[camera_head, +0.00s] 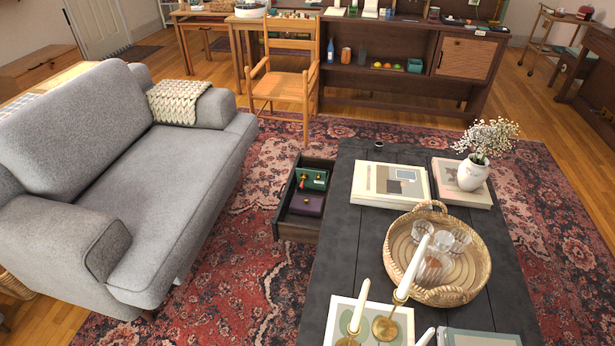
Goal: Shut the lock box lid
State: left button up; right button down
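I cannot make out for sure which thing is the lock box. A green box (312,179) and a dark purple box (306,204), both with small brass-coloured parts, lie in an open drawer (297,233) at the left side of the dark coffee table (345,240). Both look closed, but they are small in this view. Another dark upright piece (487,10) stands on the back sideboard, cut off by the top edge; I cannot tell what it is. Neither of my grippers is in view.
A grey sofa (160,180) stands left of the drawer, with patterned rug (235,262) between. The table holds books (390,184), a flower vase (472,172), a wicker tray (399,237) with glasses, and candlesticks (385,328). A wooden chair (284,86) stands before the sideboard (400,88).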

aim_at(311, 180)
jog(key=i+j+z, duration=0.1)
jog(key=j, duration=0.35)
jog(key=i+j+z, duration=0.15)
jog(key=j, duration=0.3)
jog(key=i+j+z, duration=0.1)
jog(key=j, duration=0.4)
jog(key=j+z, duration=0.1)
jog(key=j, duration=0.4)
jog(key=i, duration=0.1)
